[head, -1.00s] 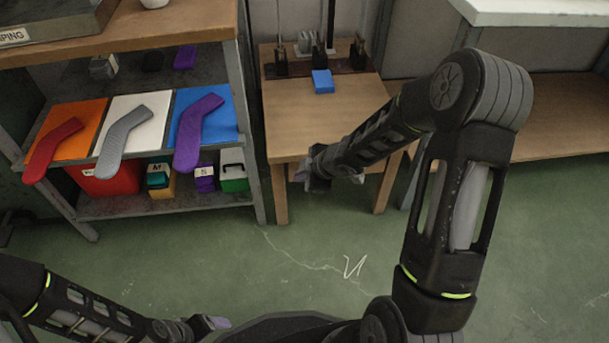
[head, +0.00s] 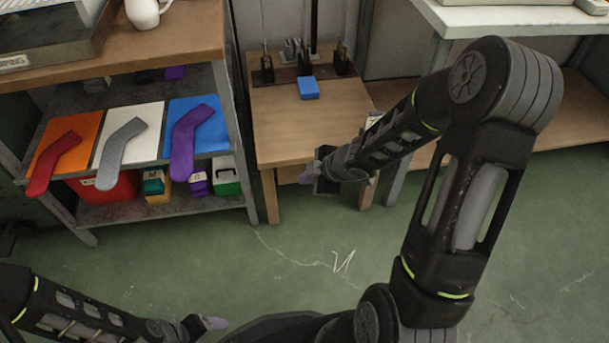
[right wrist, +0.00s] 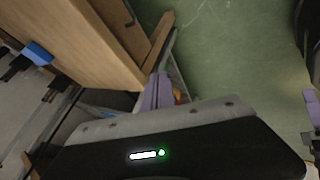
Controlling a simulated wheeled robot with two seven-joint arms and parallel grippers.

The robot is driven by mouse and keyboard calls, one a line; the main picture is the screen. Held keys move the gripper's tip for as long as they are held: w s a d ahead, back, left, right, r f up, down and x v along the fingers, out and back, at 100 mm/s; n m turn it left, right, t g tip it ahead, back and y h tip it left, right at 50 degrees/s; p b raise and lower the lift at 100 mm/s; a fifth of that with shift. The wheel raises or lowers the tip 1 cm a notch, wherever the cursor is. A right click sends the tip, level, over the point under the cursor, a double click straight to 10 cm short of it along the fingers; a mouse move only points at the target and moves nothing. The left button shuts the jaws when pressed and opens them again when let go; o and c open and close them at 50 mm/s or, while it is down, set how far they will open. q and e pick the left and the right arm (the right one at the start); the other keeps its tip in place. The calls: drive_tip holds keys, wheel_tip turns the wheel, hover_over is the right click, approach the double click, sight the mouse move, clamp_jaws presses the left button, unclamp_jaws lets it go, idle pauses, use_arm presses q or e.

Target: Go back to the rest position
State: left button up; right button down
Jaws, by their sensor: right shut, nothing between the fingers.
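My right gripper (head: 318,174) is shut and empty, held in the air in front of the small wooden table (head: 275,125). In the right wrist view its purple fingers (right wrist: 158,92) show close to the table's edge (right wrist: 110,60); I cannot tell how far apart they are. My left gripper (head: 208,323) is low at the bottom left of the head view, over the floor and clear of the shelf. Its fingers are too small and partly hidden to tell their state.
A shelf at left holds red (head: 55,163), grey (head: 120,152) and purple (head: 190,142) sock shapes on coloured panels, with small boxes below. A blue block (head: 309,88) lies on the small table. A white-topped bench (head: 510,18) stands at right. Green floor (head: 300,265) is open in front.

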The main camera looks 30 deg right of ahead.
idle(0.4)
drive_tip(key=s+a+f+m+g+y, duration=0.1)
drive_tip(key=s+a+f+m+g, duration=0.5)
drive_tip(key=s+a+f+m, duration=1.15)
use_arm(q)
wheel_tip(320, 180, up, 28)
drive_tip(key=s+d+p, duration=0.1)
drive_tip(key=p, duration=2.7)
drive_tip(key=shift+s+d+r, duration=0.15)
drive_tip(key=shift+s+d, duration=0.2)
use_arm(e)
drive_tip(key=s+a+r+n, duration=0.1)
drive_tip(key=a+r, duration=0.1)
drive_tip(key=r, duration=1.2)
drive_tip(key=s+a+r+n, duration=0.1)
drive_tip(key=s+a+r, duration=0.1)
drive_tip(key=r, duration=1.2)
drive_tip(key=shift+a+r+n+y, duration=0.3)
drive_tip(key=shift+r+n, duration=0.05)
drive_tip(key=shift+r, duration=0.05)
